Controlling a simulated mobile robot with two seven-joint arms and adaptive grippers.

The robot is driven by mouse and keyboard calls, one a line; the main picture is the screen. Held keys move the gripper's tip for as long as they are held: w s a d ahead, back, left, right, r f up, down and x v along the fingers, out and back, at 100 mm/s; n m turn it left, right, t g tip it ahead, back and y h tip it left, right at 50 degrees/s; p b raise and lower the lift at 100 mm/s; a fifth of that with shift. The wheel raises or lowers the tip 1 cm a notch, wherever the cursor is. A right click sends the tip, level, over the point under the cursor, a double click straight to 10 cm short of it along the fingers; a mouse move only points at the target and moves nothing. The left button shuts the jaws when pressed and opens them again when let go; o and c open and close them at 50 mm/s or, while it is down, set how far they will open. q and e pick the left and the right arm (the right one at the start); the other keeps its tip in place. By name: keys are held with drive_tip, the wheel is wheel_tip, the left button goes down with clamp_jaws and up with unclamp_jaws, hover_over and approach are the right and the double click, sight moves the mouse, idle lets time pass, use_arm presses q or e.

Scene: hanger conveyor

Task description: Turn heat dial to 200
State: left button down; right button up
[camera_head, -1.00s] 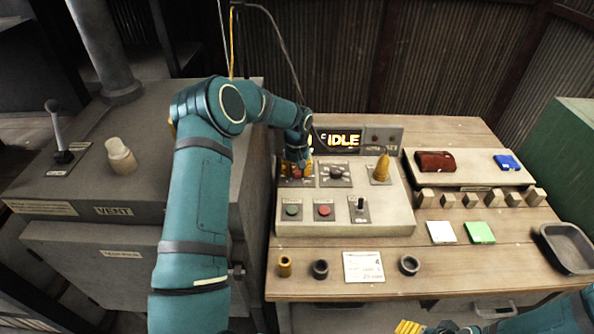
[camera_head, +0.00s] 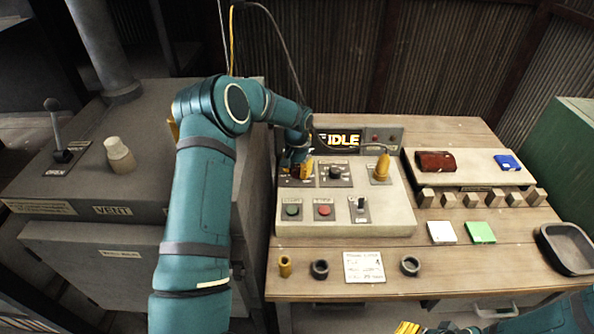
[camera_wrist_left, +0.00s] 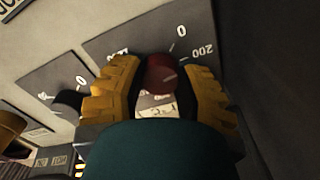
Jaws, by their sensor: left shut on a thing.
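The red heat dial (camera_wrist_left: 160,74) sits on a dark plate on the sloped control box, with the marks 0 and 200 printed beside it. My left gripper (camera_wrist_left: 160,88) has its ridged yellow fingers on either side of the dial and is shut on it. A pale line shows on the dial, but I cannot tell its exact reading. In the head view my left gripper (camera_head: 297,170) is at the box's upper left and hides the dial. Only the yellow fingertips of my right gripper (camera_head: 408,327) show at the bottom edge.
A dark dial (camera_head: 336,172) is just right of the gripper. Green (camera_head: 292,210) and red (camera_head: 324,210) buttons and a toggle switch (camera_head: 361,205) are below. A yellow-orange knob (camera_head: 381,168) stands farther right. The display (camera_head: 338,139) behind reads IDLE.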

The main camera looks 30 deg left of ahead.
sight(297, 170)
use_arm(q)
drive_tip(key=shift+m, duration=0.5)
drive_tip(key=c, duration=0.6)
unclamp_jaws()
drive_tip(key=shift+o, duration=0.2)
wheel_tip(297, 170, up, 12)
idle(0.4)
